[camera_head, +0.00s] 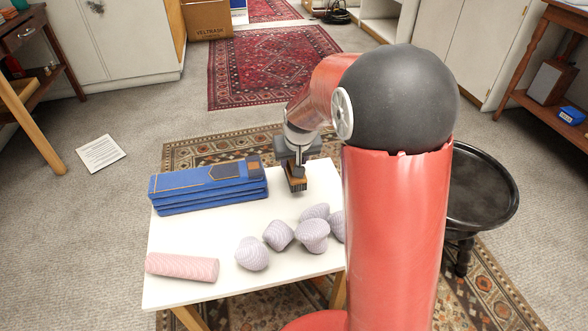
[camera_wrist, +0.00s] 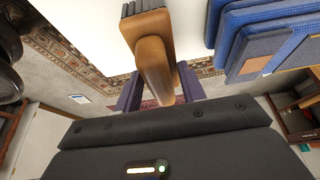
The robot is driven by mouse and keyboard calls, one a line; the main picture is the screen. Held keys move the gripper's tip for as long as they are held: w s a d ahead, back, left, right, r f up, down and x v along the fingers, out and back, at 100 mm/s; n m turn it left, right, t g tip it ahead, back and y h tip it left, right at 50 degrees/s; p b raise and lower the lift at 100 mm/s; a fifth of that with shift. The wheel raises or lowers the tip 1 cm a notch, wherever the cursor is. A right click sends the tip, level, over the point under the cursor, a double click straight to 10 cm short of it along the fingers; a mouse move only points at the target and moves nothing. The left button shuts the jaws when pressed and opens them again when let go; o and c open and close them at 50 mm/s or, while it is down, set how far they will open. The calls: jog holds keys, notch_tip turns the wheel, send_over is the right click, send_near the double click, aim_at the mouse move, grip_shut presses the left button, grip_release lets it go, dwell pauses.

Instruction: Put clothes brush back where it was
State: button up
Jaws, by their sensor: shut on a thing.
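The clothes brush has a brown wooden body and dark bristles. In the head view the clothes brush (camera_head: 296,182) is upright under my gripper (camera_head: 297,158), over the back right part of the white table (camera_head: 205,229). In the wrist view the brush (camera_wrist: 152,60) extends out from between the two fingers of my gripper (camera_wrist: 160,92), which are shut on its handle. Its bristles are at the top of that view. I cannot tell whether the brush touches the tabletop.
A folded blue stack (camera_head: 208,187) lies left of the brush. Several pale lilac rounded objects (camera_head: 278,235) are in front of it, and a pink roll (camera_head: 182,267) lies front left. A black round table (camera_head: 484,195) stands right of my arm. Bare tabletop shows mid-left.

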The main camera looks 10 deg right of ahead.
jog(key=shift+f, duration=1.75)
jog(key=shift+f, duration=0.1)
jog(key=o, duration=0.9)
jog(key=shift+o, duration=0.2)
